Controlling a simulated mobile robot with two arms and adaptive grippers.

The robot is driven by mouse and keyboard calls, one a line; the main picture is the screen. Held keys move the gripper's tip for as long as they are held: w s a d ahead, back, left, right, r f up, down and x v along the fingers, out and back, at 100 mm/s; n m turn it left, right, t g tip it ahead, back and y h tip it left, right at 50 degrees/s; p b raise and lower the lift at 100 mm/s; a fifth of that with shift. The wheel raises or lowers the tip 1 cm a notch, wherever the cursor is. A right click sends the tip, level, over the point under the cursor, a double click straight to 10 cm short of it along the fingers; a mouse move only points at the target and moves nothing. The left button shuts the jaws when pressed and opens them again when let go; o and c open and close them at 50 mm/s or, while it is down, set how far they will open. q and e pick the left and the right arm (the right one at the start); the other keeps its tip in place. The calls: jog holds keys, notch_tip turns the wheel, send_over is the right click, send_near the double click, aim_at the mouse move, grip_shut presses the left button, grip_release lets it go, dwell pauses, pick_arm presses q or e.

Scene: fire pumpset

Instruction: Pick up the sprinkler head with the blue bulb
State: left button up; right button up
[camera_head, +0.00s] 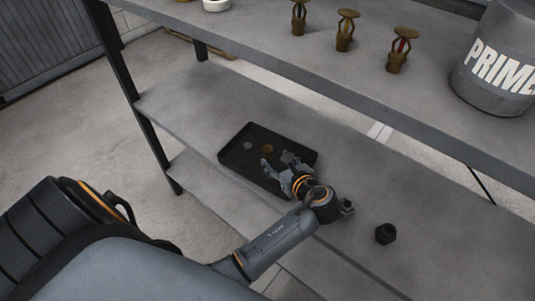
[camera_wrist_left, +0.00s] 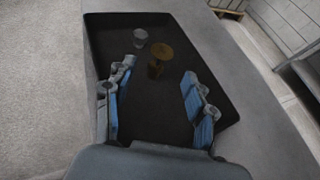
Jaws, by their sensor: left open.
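A brass sprinkler head (camera_head: 267,149) sits in a black tray (camera_head: 233,160) on the middle shelf. In the left wrist view this sprinkler head (camera_wrist_left: 158,57) stands in the far part of the tray (camera_wrist_left: 100,24), its round plate up; its bulb colour cannot be told. My left gripper (camera_head: 277,163) is open over the tray, also in the left wrist view (camera_wrist_left: 155,85), with the sprinkler head just beyond and between its fingertips. Three more brass sprinkler heads stand on the upper shelf: a left one (camera_head: 298,18), a middle one (camera_head: 344,32) and a right one (camera_head: 398,52) with a red bulb.
A small grey, cup-like piece (camera_wrist_left: 140,38) lies in the tray beside the sprinkler head. A black fitting (camera_head: 385,233) sits on the middle shelf at right. A grey PRIME bucket (camera_head: 497,75) stands on the upper shelf (camera_head: 300,65), which overhangs behind the tray. A dark post (camera_head: 128,95) stands at left.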

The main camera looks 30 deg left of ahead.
aim_at(270, 153)
pick_arm(q)
jog(key=x, duration=0.5)
jog(key=shift+f, duration=0.1)
grip_shut()
pick_arm(e)
jog(key=shift+a, duration=0.3)
pick_arm(q)
jog(key=shift+r, duration=0.7)
jog(key=s+d+r+p, duration=0.2)
jog(key=s+d+r, duration=0.7)
jog(key=r, duration=0.3)
jog(key=shift+s, duration=0.85)
pick_arm(e)
jog(key=shift+a+r, duration=0.1)
jog(key=shift+r, duration=0.85)
